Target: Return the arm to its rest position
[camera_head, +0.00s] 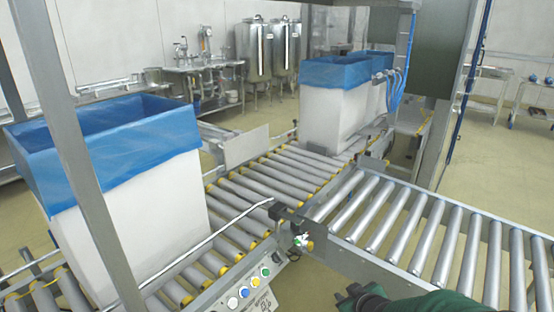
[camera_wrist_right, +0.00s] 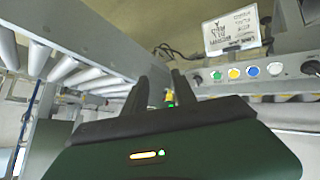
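My right gripper (camera_head: 352,293) shows at the bottom of the head view, dark, at the end of my green arm, in front of the near side of the roller conveyor. In the right wrist view my right gripper (camera_wrist_right: 160,90) has its two dark fingers apart with nothing held between them. It is close to the button panel (camera_head: 262,290), which also shows in the wrist view (camera_wrist_right: 265,72) with its row of coloured buttons. My left gripper is not in view.
A roller conveyor (camera_head: 395,215) runs to the right and joins another roller line (camera_head: 265,180). White boxes with blue liners stand at the left (camera_head: 140,215) and at the back (camera_head: 325,110). A metal post (camera_head: 75,150) rises at the left. Steel tanks (camera_head: 262,50) stand behind.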

